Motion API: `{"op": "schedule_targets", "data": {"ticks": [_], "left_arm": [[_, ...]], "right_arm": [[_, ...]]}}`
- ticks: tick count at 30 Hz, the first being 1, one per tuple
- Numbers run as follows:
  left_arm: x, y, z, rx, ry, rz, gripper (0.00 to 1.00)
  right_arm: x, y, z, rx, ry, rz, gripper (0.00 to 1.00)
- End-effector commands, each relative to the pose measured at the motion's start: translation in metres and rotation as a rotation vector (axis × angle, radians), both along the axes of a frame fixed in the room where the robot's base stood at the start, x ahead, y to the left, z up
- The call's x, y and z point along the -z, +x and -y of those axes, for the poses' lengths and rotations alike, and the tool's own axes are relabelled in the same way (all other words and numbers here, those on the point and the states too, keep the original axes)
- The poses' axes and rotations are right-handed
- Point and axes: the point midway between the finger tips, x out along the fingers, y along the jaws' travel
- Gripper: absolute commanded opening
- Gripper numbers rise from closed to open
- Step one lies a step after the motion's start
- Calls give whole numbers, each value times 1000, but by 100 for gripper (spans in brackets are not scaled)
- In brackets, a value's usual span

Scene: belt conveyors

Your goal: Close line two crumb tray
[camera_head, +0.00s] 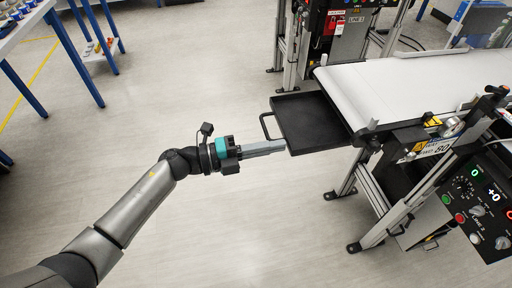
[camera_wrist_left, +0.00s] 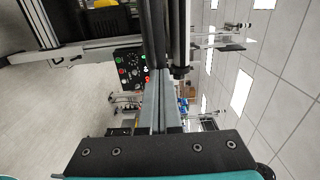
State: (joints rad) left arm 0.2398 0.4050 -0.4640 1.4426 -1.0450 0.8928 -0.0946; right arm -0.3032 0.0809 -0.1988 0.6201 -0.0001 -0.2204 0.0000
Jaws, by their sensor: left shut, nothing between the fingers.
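The black crumb tray (camera_head: 312,122) sticks out from under the end of the white belt conveyor in the head view, pulled out to the left. Its loop handle (camera_head: 265,126) is on the tray's left side. My left gripper (camera_head: 284,147) is shut and empty, with its fingertips at the tray's near left corner, below the handle. I cannot tell whether they touch the tray. The left wrist view shows the closed fingers (camera_wrist_left: 161,112) pointing at a dark upright edge, which seems to be the tray. My right gripper is not in view.
The line 2 control panel (camera_head: 480,205) stands at the right, next to the conveyor's metal legs (camera_head: 372,225). Another conveyor frame (camera_head: 340,40) with a red box is behind. A blue-legged table (camera_head: 30,30) is at the far left. The floor around my arm is clear.

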Motion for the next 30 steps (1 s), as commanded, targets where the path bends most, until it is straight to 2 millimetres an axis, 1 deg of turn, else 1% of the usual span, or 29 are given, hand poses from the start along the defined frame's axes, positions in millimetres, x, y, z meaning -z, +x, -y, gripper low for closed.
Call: {"op": "schedule_targets", "data": {"ticks": [3, 13, 17, 20, 23, 30], "left_arm": [[0, 1, 3, -1, -1, -1, 0], [0, 2, 4, -1, 0, 0, 0], [0, 4, 12, 0, -1, 1, 0], [0, 9, 28, 1, -2, 2, 0], [-1, 16, 50, 2, -3, 2, 0], [1, 36, 112, 3, -2, 4, 0]], "right_arm": [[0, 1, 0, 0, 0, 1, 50], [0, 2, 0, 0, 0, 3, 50], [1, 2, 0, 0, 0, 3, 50], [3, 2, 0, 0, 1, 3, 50], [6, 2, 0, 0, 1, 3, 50], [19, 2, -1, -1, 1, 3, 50]]}}
